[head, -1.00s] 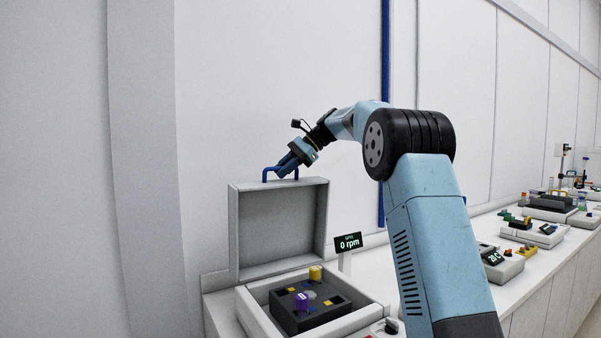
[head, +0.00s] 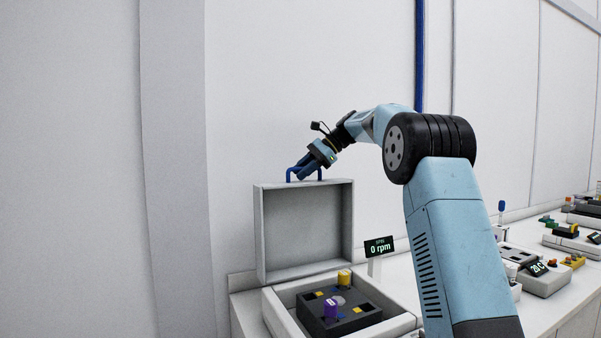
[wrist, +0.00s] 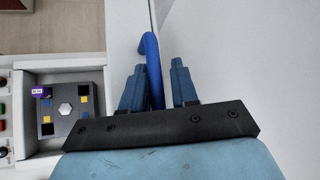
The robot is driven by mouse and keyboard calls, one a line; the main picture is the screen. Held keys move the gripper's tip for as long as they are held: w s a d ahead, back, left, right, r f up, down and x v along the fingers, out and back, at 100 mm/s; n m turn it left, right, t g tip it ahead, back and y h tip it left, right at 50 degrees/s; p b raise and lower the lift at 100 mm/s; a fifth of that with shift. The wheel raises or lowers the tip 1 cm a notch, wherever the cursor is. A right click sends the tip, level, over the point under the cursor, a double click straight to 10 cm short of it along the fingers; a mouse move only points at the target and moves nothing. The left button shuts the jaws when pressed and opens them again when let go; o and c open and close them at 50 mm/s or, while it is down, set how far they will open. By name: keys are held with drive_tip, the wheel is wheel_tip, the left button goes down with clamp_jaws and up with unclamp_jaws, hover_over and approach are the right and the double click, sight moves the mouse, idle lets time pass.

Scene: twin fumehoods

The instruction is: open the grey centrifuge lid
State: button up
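The grey centrifuge lid (head: 305,228) stands upright, open, at the back of the centrifuge box (head: 285,315). A blue handle (head: 290,174) sits on the lid's top edge; it also shows in the wrist view (wrist: 152,65). My gripper (head: 303,170) is at this handle, reaching down from the upper right. In the wrist view my gripper's fingers (wrist: 158,85) are apart, with the handle between them, closer to the left finger and with a gap to the right one. Inside the box, a dark rotor block (head: 350,318) holds a purple-capped and a yellow-capped tube.
A small display (head: 379,247) reading 0 rpm stands right of the lid. More bench instruments (head: 535,268) stand farther right. A plain wall is behind the lid. My arm hides part of the bench.

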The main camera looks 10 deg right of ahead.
drive_tip(key=shift+o, duration=0.5)
drive_tip(key=shift+d, duration=0.3)
drive_tip(key=shift+d+f, duration=0.1)
drive_tip(key=shift+d, duration=0.25)
drive_tip(key=v, duration=1.3)
drive_tip(key=shift+a+r, duration=0.2)
drive_tip(key=shift+r, duration=0.2)
drive_tip(key=shift+s, duration=0.1)
